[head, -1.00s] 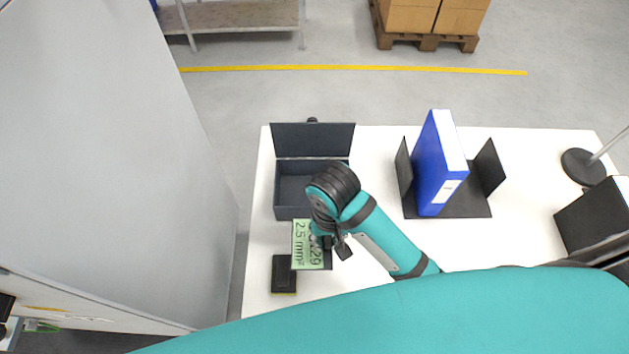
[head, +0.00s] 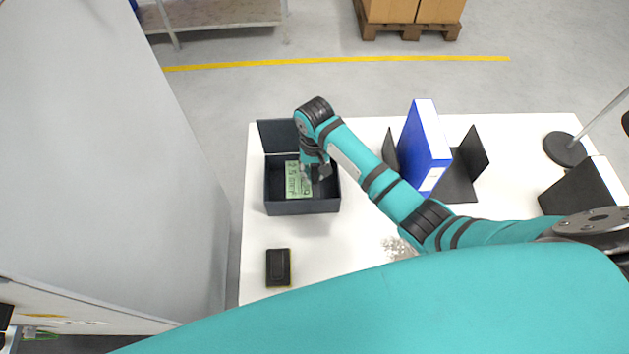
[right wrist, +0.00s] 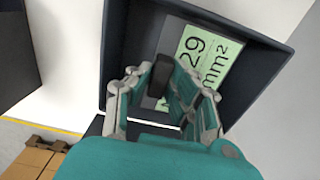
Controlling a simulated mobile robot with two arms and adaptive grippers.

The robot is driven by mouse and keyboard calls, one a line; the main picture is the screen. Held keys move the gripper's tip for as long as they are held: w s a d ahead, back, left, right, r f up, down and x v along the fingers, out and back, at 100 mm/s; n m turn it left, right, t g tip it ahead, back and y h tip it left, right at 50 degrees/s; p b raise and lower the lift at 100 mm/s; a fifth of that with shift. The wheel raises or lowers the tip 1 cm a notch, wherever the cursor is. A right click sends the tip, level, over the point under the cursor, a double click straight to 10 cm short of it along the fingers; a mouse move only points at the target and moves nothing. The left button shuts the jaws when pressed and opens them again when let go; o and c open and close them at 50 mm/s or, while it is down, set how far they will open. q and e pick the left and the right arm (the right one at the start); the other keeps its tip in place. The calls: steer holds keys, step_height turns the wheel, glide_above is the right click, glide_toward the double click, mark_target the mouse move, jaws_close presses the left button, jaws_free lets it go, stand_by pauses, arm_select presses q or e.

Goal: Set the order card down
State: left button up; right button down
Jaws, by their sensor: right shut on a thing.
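The order card (head: 293,181) is light green with dark printing, including "29" and "mm²". It is inside the outline of the dark open box (head: 302,207), towards its left side; I cannot tell whether it touches the floor of the box. My right gripper (head: 316,174) reaches down into the box, shut on the card. In the right wrist view the gripper (right wrist: 155,85) closes around a black upright piece at the card's edge, and the card (right wrist: 208,62) shows beyond the fingers. My left gripper is not in view.
A black block with a yellow edge (head: 278,268) lies on the white table (head: 330,255) in front of the box. A blue binder (head: 424,150) stands in a dark holder to the right. Small silvery pieces (head: 395,246) lie near my arm. The box lid (head: 279,136) stands open.

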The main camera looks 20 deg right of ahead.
mark_target(314, 183)
step_height(314, 183, down, 6)
steer(key=shift+r, duration=0.25)
steer(key=shift+w+f, duration=0.15)
steer(key=shift+f, duration=0.25)
steer(key=shift+f, duration=0.15)
steer(key=c, duration=1.2)
jaws_free()
step_height(314, 183, up, 12)
steer(key=shift+r, duration=0.15)
